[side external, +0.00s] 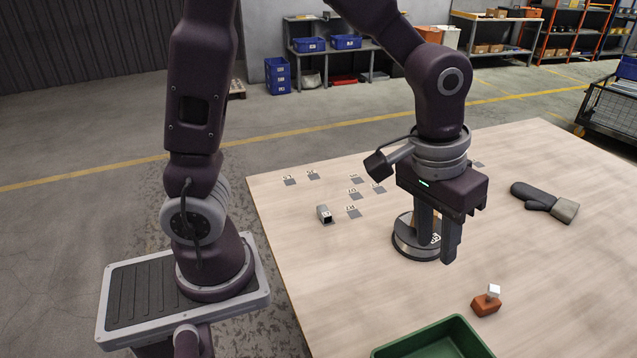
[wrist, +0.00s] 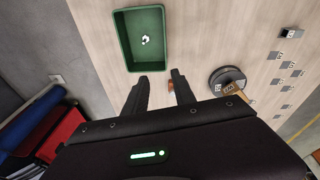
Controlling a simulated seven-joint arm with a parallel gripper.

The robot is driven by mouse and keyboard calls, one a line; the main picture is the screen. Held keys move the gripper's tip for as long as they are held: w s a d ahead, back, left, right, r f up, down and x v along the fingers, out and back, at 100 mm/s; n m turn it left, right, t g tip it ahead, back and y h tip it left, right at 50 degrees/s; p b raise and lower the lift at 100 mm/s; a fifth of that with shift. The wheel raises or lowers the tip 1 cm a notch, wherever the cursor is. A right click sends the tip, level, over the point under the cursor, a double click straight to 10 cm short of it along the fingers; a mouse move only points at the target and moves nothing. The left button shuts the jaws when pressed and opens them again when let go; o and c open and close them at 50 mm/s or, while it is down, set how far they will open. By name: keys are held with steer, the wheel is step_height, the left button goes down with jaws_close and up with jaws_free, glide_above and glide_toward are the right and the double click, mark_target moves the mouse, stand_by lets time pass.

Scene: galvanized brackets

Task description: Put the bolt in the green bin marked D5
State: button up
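The green bin (side external: 415,335) stands on the table at the near edge of the side view, partly cut off. In the wrist view the bin (wrist: 119,42) shows whole, with a small black-and-white item (wrist: 146,40) on its floor. I cannot read D5 on it or tell what that item is. My gripper (side external: 437,247) hangs above the table, in front of a dark round dish. I cannot make out a bolt for certain.
The dark round dish (side external: 407,246) holds a brown labelled piece (wrist: 232,90). A red-brown block (side external: 485,306) with a white tag stands near the bin. A grey square tube (side external: 325,215) and several small marked plates (side external: 353,212) lie left. A glove (side external: 540,200) lies right.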

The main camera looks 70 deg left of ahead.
steer(key=s+a+r+t, duration=0.1)
steer(key=s+a+r, duration=0.1)
steer(key=s, duration=0.3)
steer(key=s+a+r+m+t, duration=0.1)
steer(key=s+a+r, duration=0.2)
steer(key=s+a, duration=0.1)
steer(key=s+a+r+t, duration=0.1)
steer(key=s+a+r, duration=0.2)
steer(key=s, duration=0.4)
steer(key=shift+r+m+t+y, duration=0.25)
steer(key=shift+m+t+y, duration=0.05)
steer(key=shift+m+y, duration=0.1)
